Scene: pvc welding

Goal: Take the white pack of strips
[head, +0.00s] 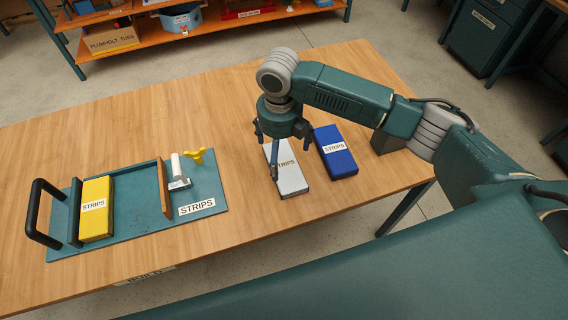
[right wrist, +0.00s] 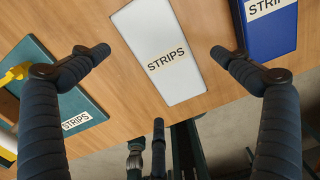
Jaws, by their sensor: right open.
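The white pack of strips (head: 290,178) lies flat on the wooden table, its label partly covered by my gripper in the head view. In the right wrist view the white pack (right wrist: 158,38) lies between and beyond the fingertips, with its "STRIPS" label facing up. My right gripper (head: 270,155) is above the pack, pointing down. In the right wrist view the right gripper (right wrist: 155,60) has its fingers spread wide on both sides of the pack, with nothing held. My left gripper is not in view.
A blue pack of strips (head: 335,160) lies close to the right of the white one. A teal tray (head: 135,225) at left holds a yellow pack (head: 97,212), a black handle and a clamp with a yellow knob (head: 195,156). The table (head: 225,110) is clear behind and between them.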

